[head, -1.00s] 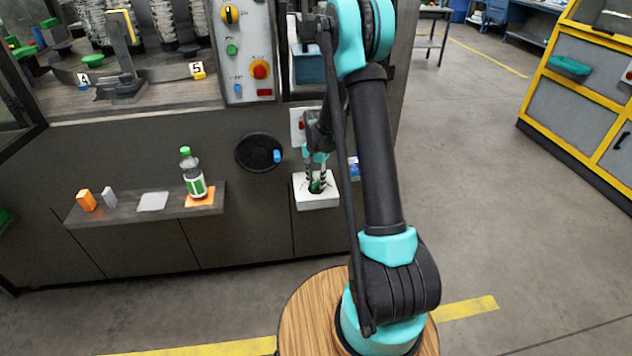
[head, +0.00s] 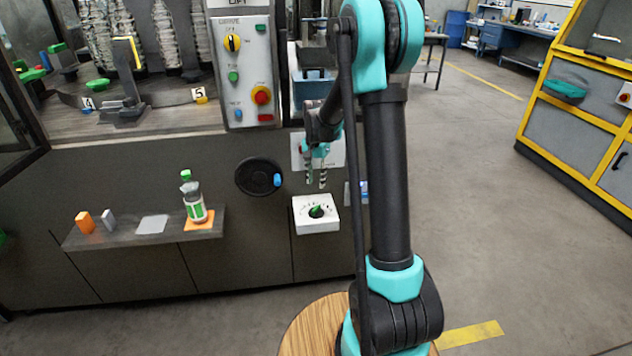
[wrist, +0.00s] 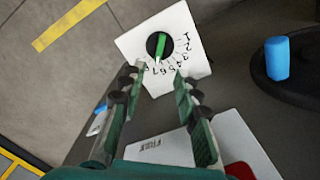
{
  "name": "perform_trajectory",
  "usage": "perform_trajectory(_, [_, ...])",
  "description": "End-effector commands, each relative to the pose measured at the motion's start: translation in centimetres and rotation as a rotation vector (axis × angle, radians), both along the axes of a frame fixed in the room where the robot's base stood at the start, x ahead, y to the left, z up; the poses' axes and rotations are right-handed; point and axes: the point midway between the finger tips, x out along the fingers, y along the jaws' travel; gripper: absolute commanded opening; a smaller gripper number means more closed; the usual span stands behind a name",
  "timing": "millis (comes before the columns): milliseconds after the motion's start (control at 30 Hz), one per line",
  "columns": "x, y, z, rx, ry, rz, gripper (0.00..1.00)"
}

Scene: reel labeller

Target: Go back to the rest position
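My gripper (head: 316,182) hangs above the white box with the dial, apart from it. In the wrist view my gripper (wrist: 160,82) has its two fingers spread apart with nothing between them. The white dial box (head: 316,226) is mounted low on the machine front. Its green pointer knob (head: 316,211) is uncovered, and the knob (wrist: 160,46) also shows in the wrist view. The numbers on its face run along one side of the knob, and the pointer is directed toward the 7 or 8 end; the exact number is hard to tell.
A black handwheel (head: 258,178) with a blue handle (head: 277,180) is left of my gripper. A shelf (head: 120,236) holds a bottle (head: 194,200) and small blocks. The control panel (head: 241,75) is above. Open floor (head: 490,200) lies to the right.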

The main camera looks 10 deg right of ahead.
Motion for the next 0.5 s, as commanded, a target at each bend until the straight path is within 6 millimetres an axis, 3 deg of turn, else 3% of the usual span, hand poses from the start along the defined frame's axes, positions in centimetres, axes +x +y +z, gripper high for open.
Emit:
perform_trajectory(167, [-0.4,-0.1,0.2,0.000,-0.004,0.008,0.32])
perform_trajectory(267, [-1.8,-0.4,0.9,0.001,-0.020,0.039,0.32])
perform_trajectory(500, [-8.6,-1.7,3.1,-0.004,-0.108,0.198,0.32])
